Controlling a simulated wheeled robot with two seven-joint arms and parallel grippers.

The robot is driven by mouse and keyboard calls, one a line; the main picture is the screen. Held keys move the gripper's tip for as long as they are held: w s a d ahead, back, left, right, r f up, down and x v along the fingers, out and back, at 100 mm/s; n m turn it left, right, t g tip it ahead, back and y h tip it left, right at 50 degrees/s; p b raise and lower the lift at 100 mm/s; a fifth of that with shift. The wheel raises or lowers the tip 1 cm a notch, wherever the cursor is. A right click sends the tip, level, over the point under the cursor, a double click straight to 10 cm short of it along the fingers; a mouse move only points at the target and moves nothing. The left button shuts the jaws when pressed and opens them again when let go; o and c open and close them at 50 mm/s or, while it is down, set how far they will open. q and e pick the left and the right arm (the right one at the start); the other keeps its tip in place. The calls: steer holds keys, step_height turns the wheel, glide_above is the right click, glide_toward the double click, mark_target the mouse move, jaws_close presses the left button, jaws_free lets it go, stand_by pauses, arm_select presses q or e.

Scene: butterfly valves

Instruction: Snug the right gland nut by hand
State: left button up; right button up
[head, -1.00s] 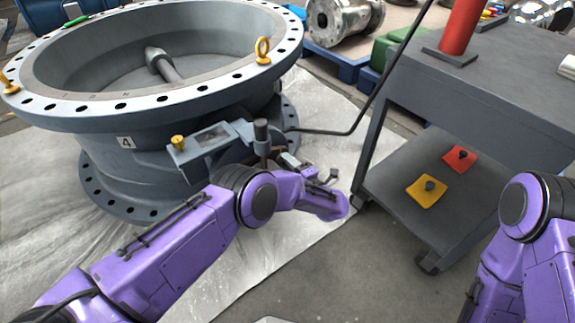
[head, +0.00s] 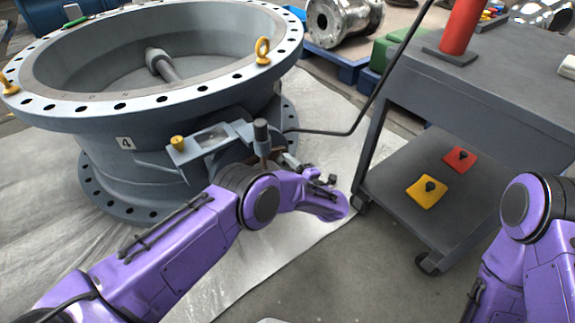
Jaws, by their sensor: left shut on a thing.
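The large grey butterfly valve body (head: 130,140) lies with its bore facing up at the left, on a pale sheet. A bracket (head: 212,138) on its near side carries a brass-coloured nut (head: 178,143) at its left end and a dark-topped upright cylinder (head: 262,130) at its right. My left gripper (head: 284,161) is just below and right of this cylinder, shut on what seems to be the right gland nut. My own wrist and fingers mostly hide the nut. My right arm shows at the right edge; its gripper is out of view.
A grey cart (head: 480,85) stands at the right, with a red cylinder (head: 461,25) on top and yellow (head: 427,191) and red (head: 459,159) knobbed plates on its lower shelf. A dark bent rod (head: 325,132) runs from the valve up past the cart.

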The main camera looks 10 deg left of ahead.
arm_select(q)
steer(key=o, duration=1.1)
steer(key=shift+c, duration=0.2)
steer(key=shift+d, duration=0.15)
steer(key=p+v, duration=0.1)
steer(key=v, duration=0.9)
steer(key=shift+s+p, duration=0.2)
steer(key=shift+p, duration=0.1)
arm_select(e)
steer(key=shift+w+r+m+t+h, duration=0.3)
steer(key=shift+w+r+m+t, duration=0.4)
steer(key=shift+w, duration=0.15)
arm_select(q)
steer(key=shift+d, duration=0.15)
